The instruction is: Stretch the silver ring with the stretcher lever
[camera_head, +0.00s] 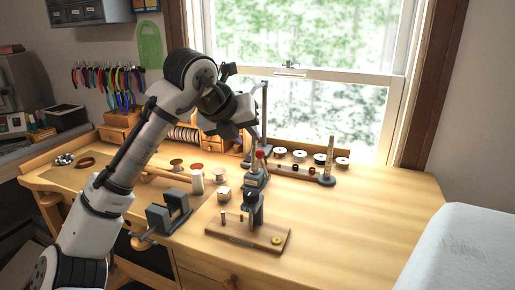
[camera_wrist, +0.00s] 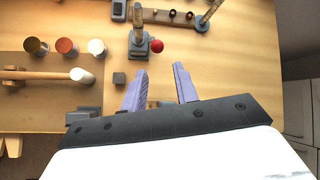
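The stretcher (camera_head: 255,178) is a grey upright device with a lever ending in a red ball (camera_head: 260,154), standing mid-table. In the wrist view the stretcher (camera_wrist: 138,42) and its red ball (camera_wrist: 157,46) lie beyond the fingertips. Small rings (camera_wrist: 172,13) sit on a dark strip past the stretcher; I cannot tell which, if any, is the silver ring.
A wooden board with a dark post (camera_head: 248,236) lies in front. A tapered mandrel (camera_head: 330,160) and spools (camera_head: 300,156) stand behind. The right tabletop is clear.

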